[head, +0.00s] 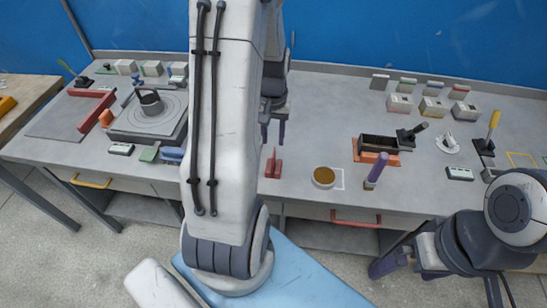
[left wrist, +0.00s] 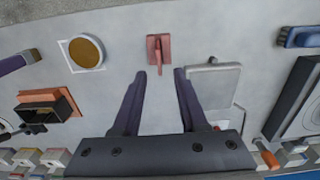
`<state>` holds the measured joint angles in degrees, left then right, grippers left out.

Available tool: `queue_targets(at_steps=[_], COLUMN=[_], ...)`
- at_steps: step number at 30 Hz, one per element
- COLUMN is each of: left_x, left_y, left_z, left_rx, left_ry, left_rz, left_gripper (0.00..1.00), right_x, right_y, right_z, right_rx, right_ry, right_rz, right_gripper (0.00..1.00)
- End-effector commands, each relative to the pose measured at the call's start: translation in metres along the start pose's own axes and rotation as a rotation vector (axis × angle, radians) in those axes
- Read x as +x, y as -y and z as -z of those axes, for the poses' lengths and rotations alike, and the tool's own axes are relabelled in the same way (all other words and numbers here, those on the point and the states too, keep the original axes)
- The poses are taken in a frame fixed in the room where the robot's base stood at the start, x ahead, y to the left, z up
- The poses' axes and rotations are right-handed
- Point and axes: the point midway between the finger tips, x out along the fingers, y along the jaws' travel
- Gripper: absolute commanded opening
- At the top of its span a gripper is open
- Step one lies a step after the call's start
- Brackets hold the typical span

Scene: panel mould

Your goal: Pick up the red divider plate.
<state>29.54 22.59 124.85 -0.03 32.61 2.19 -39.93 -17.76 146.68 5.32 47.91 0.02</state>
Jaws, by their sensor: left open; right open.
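The red divider plate (head: 273,165) stands on the grey table near its front edge, just right of my left arm in the head view. In the left wrist view the red divider plate (left wrist: 159,52) lies just beyond the fingertips, in line with the gap between them. My left gripper (head: 273,133) is open and empty, with its fingers pointing down behind the plate; in the left wrist view the gripper (left wrist: 160,75) does not touch it. My right gripper (head: 388,264) is low at the right, in front of the table, open and only partly visible.
A grey square plate (left wrist: 212,86) lies beside my left fingers. A turntable (head: 148,117) is at the left.

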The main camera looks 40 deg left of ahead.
Motion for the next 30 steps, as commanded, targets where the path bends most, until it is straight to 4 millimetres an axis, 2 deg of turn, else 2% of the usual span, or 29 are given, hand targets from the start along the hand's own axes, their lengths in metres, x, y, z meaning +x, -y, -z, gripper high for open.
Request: queue_targets(at_steps=[3,10,18,27,28,30], left_x=[0.016,0.032,0.068,0.074,0.074,0.074], left_y=[-0.001,-0.002,-0.002,-0.002,-0.002,-0.002], left_z=[-0.001,-0.001,0.000,0.001,0.001,0.001], left_rx=[0.002,0.003,0.003,0.004,0.004,0.004], left_ry=[0.003,0.004,0.003,-0.001,-0.001,-0.001], left_rz=[0.000,0.000,0.000,-0.001,-0.001,-0.001], left_gripper=[0.42,0.42,0.42,0.42,0.39,0.12], right_x=[-0.002,-0.008,-0.017,-0.017,-0.017,-0.017], right_y=[0.000,0.001,0.001,0.001,0.001,0.001], right_z=[0.000,0.000,0.001,0.001,0.001,0.001], right_rx=[0.000,0.000,0.001,0.001,0.001,0.001], right_ry=[0.000,0.000,0.000,0.000,0.000,0.000], right_rz=[0.000,0.000,0.000,0.000,0.000,0.000], right_gripper=[1.00,1.00,1.00,1.00,1.00,1.00])
